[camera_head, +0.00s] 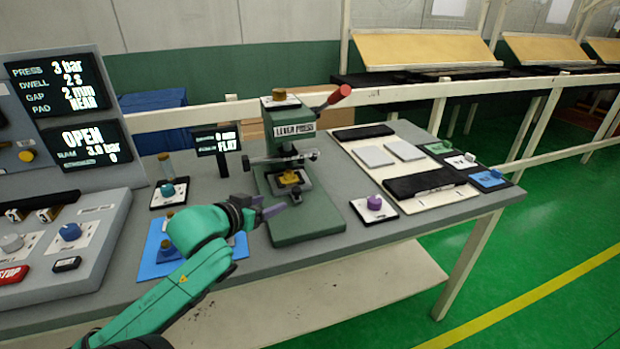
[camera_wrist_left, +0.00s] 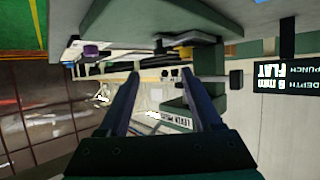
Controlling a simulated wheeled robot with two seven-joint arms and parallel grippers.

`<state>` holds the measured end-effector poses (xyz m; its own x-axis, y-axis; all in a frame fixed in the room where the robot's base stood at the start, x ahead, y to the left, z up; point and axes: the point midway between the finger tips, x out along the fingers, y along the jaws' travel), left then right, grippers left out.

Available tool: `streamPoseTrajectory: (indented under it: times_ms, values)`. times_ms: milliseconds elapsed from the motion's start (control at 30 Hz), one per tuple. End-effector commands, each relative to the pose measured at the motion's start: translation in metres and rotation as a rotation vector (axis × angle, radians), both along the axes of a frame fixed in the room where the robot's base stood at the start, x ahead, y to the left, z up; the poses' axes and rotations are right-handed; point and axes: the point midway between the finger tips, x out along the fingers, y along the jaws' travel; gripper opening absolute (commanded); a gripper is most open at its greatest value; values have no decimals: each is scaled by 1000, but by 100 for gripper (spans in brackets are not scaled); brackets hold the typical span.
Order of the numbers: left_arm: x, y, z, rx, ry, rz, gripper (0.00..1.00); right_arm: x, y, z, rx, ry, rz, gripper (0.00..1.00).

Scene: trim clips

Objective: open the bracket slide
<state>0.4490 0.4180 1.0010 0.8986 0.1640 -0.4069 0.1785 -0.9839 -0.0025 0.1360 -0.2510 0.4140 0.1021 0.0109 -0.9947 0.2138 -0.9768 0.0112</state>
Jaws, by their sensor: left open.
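A green lever press (camera_head: 282,128) with a red-knobbed handle (camera_head: 339,94) stands on the grey table. A yellow piece (camera_head: 289,177) sits at its working point, above the green base (camera_head: 305,222). I cannot tell for sure which part is the bracket slide; a metal bar with dark ends (camera_head: 283,159) crosses the press just above the yellow piece. My left gripper (camera_head: 273,205) is open and empty, at the front left of the press base. My right gripper does not show.
A small display (camera_head: 216,141) reading FLAT stands left of the press. A blue mat (camera_head: 172,262) with knobs lies under my left arm. A control console (camera_head: 60,160) fills the left. A white board (camera_head: 425,200) with flat pads and a purple knob (camera_head: 374,202) are to the right.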

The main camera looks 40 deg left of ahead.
Motion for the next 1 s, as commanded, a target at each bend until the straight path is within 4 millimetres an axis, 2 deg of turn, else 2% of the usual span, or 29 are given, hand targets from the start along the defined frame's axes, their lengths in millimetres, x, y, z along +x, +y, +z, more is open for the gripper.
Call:
streamPoseTrajectory:
  times_ms: [100, 167, 300, 433, 533, 733, 1000]
  values:
    - [6, 1, 1, -3, -12, -2, 66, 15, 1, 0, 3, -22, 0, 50]
    - [13, 3, -2, -2, -13, -2, 66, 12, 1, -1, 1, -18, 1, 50]
    - [43, 8, -14, 0, -13, -2, 66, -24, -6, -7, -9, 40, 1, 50]
    - [75, 14, -29, 1, -12, -1, 66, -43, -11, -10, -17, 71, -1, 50]
    - [96, 18, -37, -1, -13, 0, 66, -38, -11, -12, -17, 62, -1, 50]
    - [125, 24, -50, -2, -13, 1, 66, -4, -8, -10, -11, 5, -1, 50]
    - [133, 25, -55, 0, -9, -1, 66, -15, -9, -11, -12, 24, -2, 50]
